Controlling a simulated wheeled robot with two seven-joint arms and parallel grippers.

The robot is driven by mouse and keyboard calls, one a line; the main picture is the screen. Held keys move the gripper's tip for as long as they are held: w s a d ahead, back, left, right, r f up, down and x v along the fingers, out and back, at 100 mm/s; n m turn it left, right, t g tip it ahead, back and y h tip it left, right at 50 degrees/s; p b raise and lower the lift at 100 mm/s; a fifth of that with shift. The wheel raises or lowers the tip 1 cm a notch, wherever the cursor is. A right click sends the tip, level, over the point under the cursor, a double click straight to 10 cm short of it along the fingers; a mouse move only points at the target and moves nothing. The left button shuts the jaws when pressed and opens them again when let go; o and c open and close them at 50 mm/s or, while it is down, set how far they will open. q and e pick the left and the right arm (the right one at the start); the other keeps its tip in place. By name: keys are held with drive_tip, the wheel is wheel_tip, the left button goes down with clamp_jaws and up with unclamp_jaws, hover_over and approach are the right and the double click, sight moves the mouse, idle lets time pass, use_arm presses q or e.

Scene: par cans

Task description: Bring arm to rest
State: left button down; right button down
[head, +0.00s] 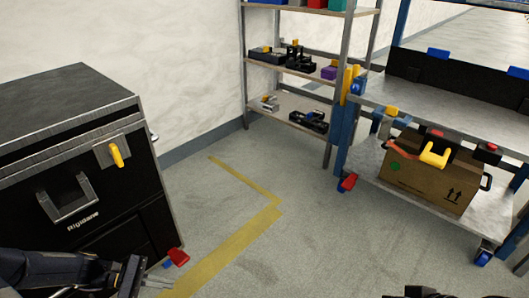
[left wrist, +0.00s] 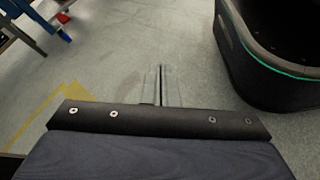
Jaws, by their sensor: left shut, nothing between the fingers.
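My left arm (head: 50,272) comes in low at the left edge of the head view, in front of the black cabinet. My left gripper (head: 158,284) is at the bottom left, above the floor. In the left wrist view its two fingers (left wrist: 160,85) lie together with nothing between them, pointing out over bare floor. A small dark part shows at the bottom edge of the head view, right of centre; I cannot tell what it is. My right gripper cannot be made out.
A black cabinet (head: 85,160) with a yellow handle (head: 117,155) stands at left, close to my left arm. A grey shelf rack (head: 327,150) stands at the back. A blue-framed cart (head: 365,185) at right carries a cardboard box (head: 425,182). Floor between them is clear, with yellow tape (head: 235,245).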

use_arm(q)
drive_tip(key=s+d+r+m+y+p, duration=0.1)
drive_tip(key=s+d+r+m+y, duration=0.2)
drive_tip(key=r, duration=0.6)
drive_tip(key=s+d+r+m+y, duration=0.1)
drive_tip(key=s+r+m+y, duration=0.35)
drive_tip(key=r, duration=0.45)
drive_tip(key=s+d+r+m+t+y+p, duration=0.25)
drive_tip(key=s+r+m+t, duration=0.35)
drive_tip(key=s, duration=0.3)
wheel_tip(320, 180, up, 38)
drive_tip(key=g+p, duration=0.1)
drive_tip(key=p, duration=3.6)
drive_tip(key=shift+w+f+g+h, duration=0.15)
drive_tip(key=shift+w+g+h, duration=0.15)
drive_tip(key=shift+w, duration=0.05)
drive_tip(key=shift+d+n, duration=0.1)
drive_tip(key=shift+n, duration=0.15)
drive_tip(key=shift+s, duration=0.1)
